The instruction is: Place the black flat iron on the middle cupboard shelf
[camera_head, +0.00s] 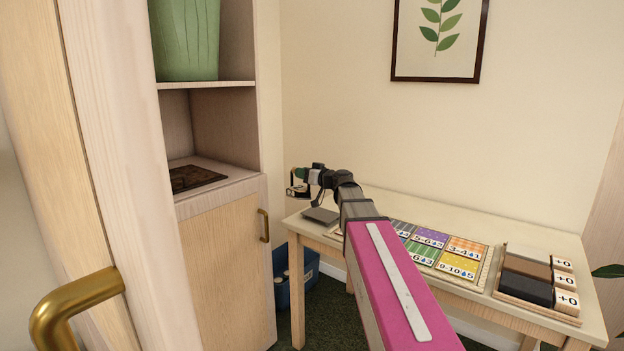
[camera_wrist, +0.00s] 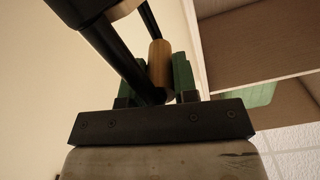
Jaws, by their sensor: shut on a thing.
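My gripper (camera_head: 299,177) is at the end of my arm, above the left end of the table. In the wrist view its green fingers (camera_wrist: 168,78) are shut on the wooden handle (camera_wrist: 160,62) of the black flat iron (camera_wrist: 125,55). In the head view the iron (camera_head: 298,192) is small and hangs below the fingers, apart from the table. The open cupboard (camera_head: 264,95) stands to the left of the gripper. A shelf board (camera_head: 232,84) bears a green pot; the open compartment below it has a dark brown patterned slab (camera_head: 195,178) on its floor.
The table (camera_head: 420,209) holds a grey flat thing (camera_head: 320,215), coloured cards (camera_head: 430,243) and a tray of blocks (camera_head: 528,278). The green pot (camera_head: 187,40) fills much of the upper compartment. A blue bin (camera_head: 291,285) sits on the floor. A brass-handled door (camera_head: 75,300) is close at left.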

